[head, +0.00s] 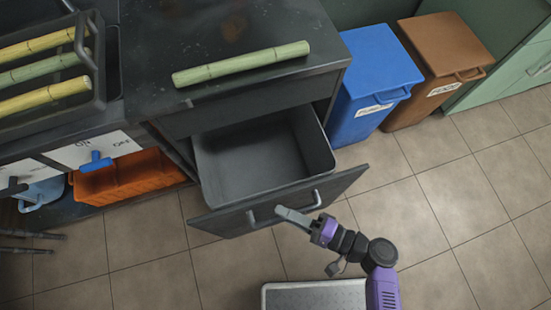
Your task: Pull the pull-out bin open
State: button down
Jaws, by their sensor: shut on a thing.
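The pull-out bin (265,158) is a dark grey, empty tub behind a black front panel (232,219). It stands well out from the dark cabinet under the counter, so its inside shows from above. A grey bar handle (263,220) runs along the panel's outer face. My gripper (288,214) is at the middle of this handle, in front of the panel, and shut on it. My fingertips partly cover the handle there. My purple and black arm comes in from the lower right.
A green cane piece (242,63) lies on the dark countertop (225,22). A rack with several canes stands at the left, above an orange crate (130,178). A blue bin (375,70) and a brown bin (447,50) stand right. Tiled floor (430,215) is clear at right.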

jog(key=s+d+p, duration=0.1)
jog(key=s+d, duration=0.3)
jog(key=s, duration=1)
jog(key=shift+d, duration=0.1)
jog(key=c, duration=1.4)
grip_release()
jog(key=shift+o, duration=0.2)
jog(key=v, duration=0.7)
jog(key=shift+s+d, duration=0.2)
jog(key=shift+d, duration=0.1)
